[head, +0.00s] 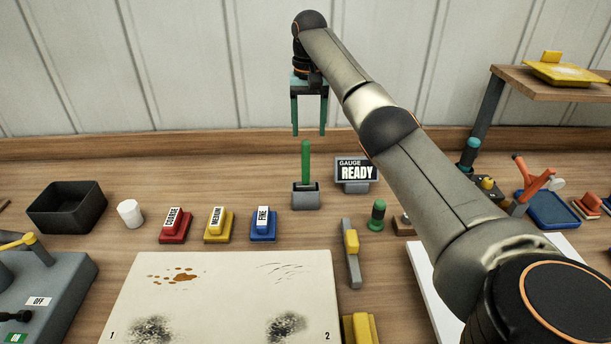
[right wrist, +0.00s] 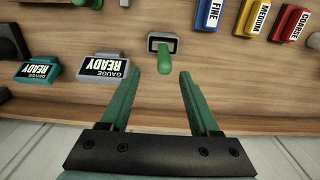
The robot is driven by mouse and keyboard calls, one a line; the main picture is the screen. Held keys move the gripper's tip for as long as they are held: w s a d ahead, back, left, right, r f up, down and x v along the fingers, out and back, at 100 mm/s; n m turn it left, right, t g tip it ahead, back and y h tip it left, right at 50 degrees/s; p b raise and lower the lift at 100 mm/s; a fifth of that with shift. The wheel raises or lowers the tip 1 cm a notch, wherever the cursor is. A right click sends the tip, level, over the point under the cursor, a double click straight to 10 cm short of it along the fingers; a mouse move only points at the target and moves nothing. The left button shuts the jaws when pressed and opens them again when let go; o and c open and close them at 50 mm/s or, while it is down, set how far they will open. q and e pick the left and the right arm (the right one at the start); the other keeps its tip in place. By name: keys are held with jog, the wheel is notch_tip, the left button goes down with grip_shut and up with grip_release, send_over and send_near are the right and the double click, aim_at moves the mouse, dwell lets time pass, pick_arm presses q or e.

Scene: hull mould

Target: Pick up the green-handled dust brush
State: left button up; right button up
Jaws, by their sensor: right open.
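The green-handled dust brush (head: 305,162) stands upright in a small grey holder (head: 306,196), its handle pointing up. Its bristles are hidden inside the holder. My right gripper (head: 309,132) is open and empty, with its green fingers pointing down above and around the line of the handle top in the head view. In the right wrist view, the brush handle (right wrist: 165,64) lies ahead of the two spread fingertips (right wrist: 156,76), roughly midway between them. Whether the fingers touch the handle cannot be seen, but a gap seems to show. My left gripper is not in view.
A gauge display reading READY (head: 356,172) stands right of the holder. Red, yellow and blue labelled blocks (head: 219,225) sit left of it. A black bin (head: 67,207) and white cup (head: 130,213) are further left. A stained panel (head: 222,300) lies in front. The wall is close behind.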

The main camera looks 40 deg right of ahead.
aim_at(309, 141)
notch_tip(309, 141, down, 6)
jog(key=shift+s+r, duration=0.1)
jog(key=shift+r, duration=0.15)
jog(key=f, duration=0.3)
jog(key=f+p, duration=0.1)
jog(key=f, duration=0.1)
jog(key=shift+w+a+f, duration=0.25)
jog(key=shift+a+f, duration=0.05)
jog(key=shift+a, duration=0.05)
grip_shut()
